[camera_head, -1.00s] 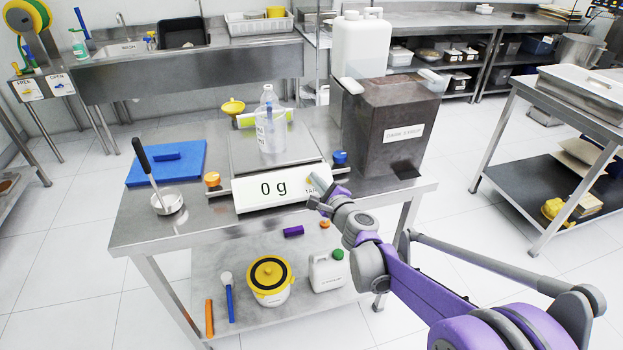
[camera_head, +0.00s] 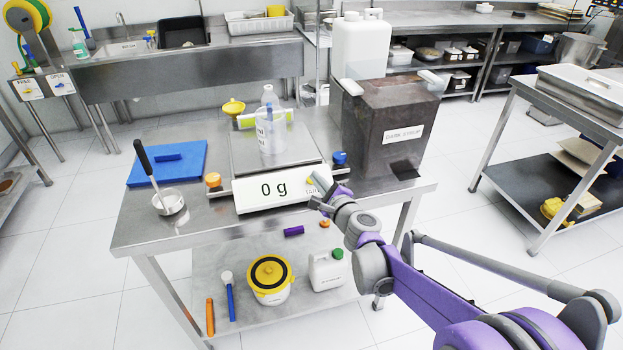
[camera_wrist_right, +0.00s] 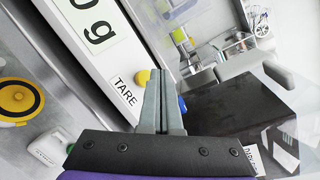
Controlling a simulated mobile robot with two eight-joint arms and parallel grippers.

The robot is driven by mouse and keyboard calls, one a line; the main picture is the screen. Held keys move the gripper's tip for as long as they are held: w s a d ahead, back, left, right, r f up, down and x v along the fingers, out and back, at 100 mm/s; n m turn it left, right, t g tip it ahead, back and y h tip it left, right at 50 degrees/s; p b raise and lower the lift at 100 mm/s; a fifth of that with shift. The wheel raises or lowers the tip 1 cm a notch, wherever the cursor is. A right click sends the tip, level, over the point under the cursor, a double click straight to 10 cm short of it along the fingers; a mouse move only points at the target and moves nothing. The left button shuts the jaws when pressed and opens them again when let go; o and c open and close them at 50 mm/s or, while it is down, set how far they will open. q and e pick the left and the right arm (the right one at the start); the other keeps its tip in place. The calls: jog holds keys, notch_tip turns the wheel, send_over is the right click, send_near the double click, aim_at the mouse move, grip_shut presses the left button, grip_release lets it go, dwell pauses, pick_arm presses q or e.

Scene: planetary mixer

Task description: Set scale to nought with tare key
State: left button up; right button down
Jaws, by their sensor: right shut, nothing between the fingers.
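The scale (camera_head: 238,190) stands on the steel table, and its white front panel reads "0 g". A clear plastic bottle or jug (camera_head: 271,128) stands on its pan. In the right wrist view the panel carries the label "TARE" (camera_wrist_right: 124,91), with a round yellow key (camera_wrist_right: 143,78) beside it. My right gripper (camera_head: 316,186) is at the right end of the panel, its fingers shut and empty. In the wrist view the fingertips (camera_wrist_right: 158,75) are right by the yellow key and partly cover it; I cannot tell whether they touch it. My left gripper is out of view.
A dark syrup container (camera_head: 388,122) stands close to the right of the scale. A blue board (camera_head: 183,170) and a ladle (camera_head: 168,203) lie on the left. The lower shelf holds a yellow-lidded tub (camera_head: 270,278) and a white jug (camera_head: 327,270).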

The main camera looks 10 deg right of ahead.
jog(key=s+r+p, duration=0.1)
jog(key=r, duration=0.1)
jog(key=s+r+p, duration=0.1)
jog(key=s+r, duration=0.1)
jog(key=shift+p, duration=0.4)
dwell(0.6)
jog(key=s+a+f+n+g+y+p, duration=0.1)
jog(key=s+a+f+n+g, duration=0.2)
jog(key=s+n, duration=0.55)
jog(key=s+a+n+g+y, duration=0.25)
jog(key=s+a+n, duration=0.35)
jog(key=s, duration=0.4)
jog(key=s+d+f+n+g+h, duration=0.2)
jog(key=s+d+f+n+h, duration=0.1)
jog(key=s, duration=0.4)
jog(key=s+d+f+n+g+h+p, duration=0.1)
jog(key=s+d+f+n+g+h, duration=0.2)
jog(key=s+d+f+n, duration=0.2)
jog(key=s+d+n, duration=0.1)
jog(key=s, duration=0.2)
